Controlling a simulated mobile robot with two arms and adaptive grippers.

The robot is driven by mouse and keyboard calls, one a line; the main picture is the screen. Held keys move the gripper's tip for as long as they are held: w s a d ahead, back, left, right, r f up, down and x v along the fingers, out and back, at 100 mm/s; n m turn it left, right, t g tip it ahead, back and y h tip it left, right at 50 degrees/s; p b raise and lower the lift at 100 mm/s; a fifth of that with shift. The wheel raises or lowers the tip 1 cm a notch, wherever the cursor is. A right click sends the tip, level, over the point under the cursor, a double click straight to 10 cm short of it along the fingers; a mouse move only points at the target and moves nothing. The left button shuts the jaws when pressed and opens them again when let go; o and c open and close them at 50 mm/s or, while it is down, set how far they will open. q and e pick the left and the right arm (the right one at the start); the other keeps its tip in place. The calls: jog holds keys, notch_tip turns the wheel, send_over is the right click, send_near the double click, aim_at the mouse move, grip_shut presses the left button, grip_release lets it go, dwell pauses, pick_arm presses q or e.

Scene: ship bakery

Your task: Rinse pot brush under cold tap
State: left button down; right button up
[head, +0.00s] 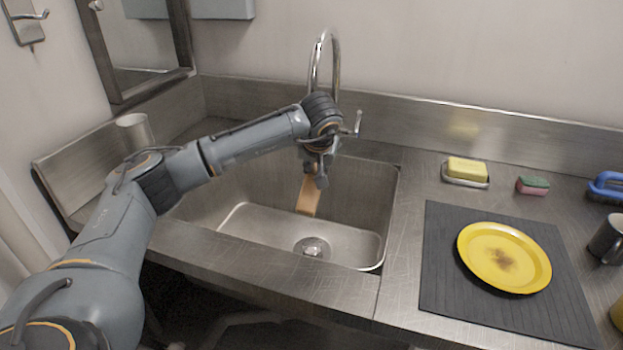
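My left gripper (318,176) points down over the steel sink (260,222), just below the tap. It appears shut on a flat, tan, wood-coloured piece that looks like part of the pot brush (307,198). This piece hangs slanted inside the basin, above the drain; its upper part and any bristles are hidden. The chrome tap (334,50) arches behind my wrist, which hides its outlet. A small lever (356,125) shows right of my wrist. No running water can be made out. My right gripper is out of view.
Right of the sink, a yellow plate (478,258) with a brown stain lies on a dark mat (440,290). Behind it are a yellow block in a dish (467,171), a sponge (533,185) and a blue brush (607,187). A dark mug (608,240) stands at right.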

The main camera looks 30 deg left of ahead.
aim_at(317, 193)
pick_arm(q)
jog(key=shift+s+d, duration=0.7)
jog(key=shift+s, duration=0.35)
jog(key=shift+s+d, duration=0.7)
jog(key=shift+s, duration=0.3)
jog(key=shift+s+d+r+p, duration=0.2)
jog(key=shift+s+r+p, duration=0.1)
jog(key=shift+r+p, duration=0.2)
jog(key=shift+s+d+r+p, duration=0.6)
jog(key=shift+s+r, duration=0.15)
jog(key=shift+s, duration=0.15)
jog(key=shift+s+d+r+p, duration=0.5)
jog(key=shift+s+d+r, duration=0.1)
jog(key=shift+s+r, duration=0.2)
jog(key=shift+f, duration=0.1)
